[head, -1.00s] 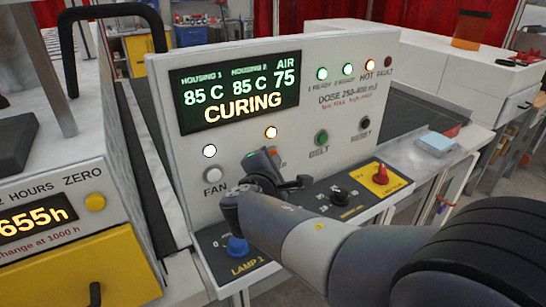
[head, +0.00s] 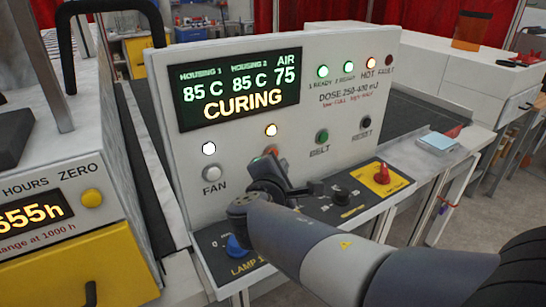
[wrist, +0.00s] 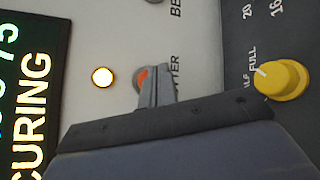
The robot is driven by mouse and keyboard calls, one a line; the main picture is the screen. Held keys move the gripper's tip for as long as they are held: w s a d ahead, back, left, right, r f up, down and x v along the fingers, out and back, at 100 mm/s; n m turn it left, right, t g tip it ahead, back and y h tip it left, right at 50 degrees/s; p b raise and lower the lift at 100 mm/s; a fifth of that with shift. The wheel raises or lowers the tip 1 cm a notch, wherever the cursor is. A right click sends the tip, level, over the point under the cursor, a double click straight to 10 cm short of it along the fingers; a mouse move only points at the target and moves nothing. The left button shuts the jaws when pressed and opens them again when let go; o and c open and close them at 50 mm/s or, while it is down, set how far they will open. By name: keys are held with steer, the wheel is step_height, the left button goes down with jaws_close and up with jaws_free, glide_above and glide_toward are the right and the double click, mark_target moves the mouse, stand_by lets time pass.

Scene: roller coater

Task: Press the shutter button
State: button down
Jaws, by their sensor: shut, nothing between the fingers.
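The shutter button (head: 271,150) is on the pale upright panel, below a lit amber lamp (head: 271,130). In the head view only a reddish bit of it shows past my gripper (head: 261,163). The wrist view shows the button's orange-red part (wrist: 142,74) beside the fingertips of my gripper (wrist: 156,72), with the end of its label, "TTER". My gripper is shut and empty. Its fingertips overlap the button in the picture and hide part of it; I cannot tell whether they touch it. The display (head: 234,88) reads "CURING".
The fan button (head: 212,173) is left of my gripper; the belt button (head: 322,136) and reset button (head: 366,122) are right. A blue lamp knob (head: 237,245) and a red switch (head: 383,172) are on the ledge. A yellow knob (wrist: 283,79) shows in the wrist view.

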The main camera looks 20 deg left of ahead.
steer(key=s+d+b, duration=0.1)
steer(key=s+d, duration=0.1)
steer(key=d, duration=0.1)
steer(key=shift+s, duration=0.25)
stand_by(0.5)
steer(key=p, duration=0.2)
steer(key=w+a+p, duration=0.1)
steer(key=shift+w+a+r+p, duration=0.15)
steer(key=shift+a+r+p, duration=0.1)
steer(key=shift+a+p, duration=0.1)
steer(key=shift+s+d+f+b, duration=0.15)
steer(key=shift+s+d+b, duration=0.3)
steer(key=shift+s+d, duration=0.6)
steer(key=shift+s+d+f+b, duration=0.15)
steer(key=shift+s+d+b, duration=0.3)
steer(key=shift+s+d, duration=0.6)
steer(key=shift+w+d, duration=0.2)
steer(key=shift+w+a, duration=0.1)
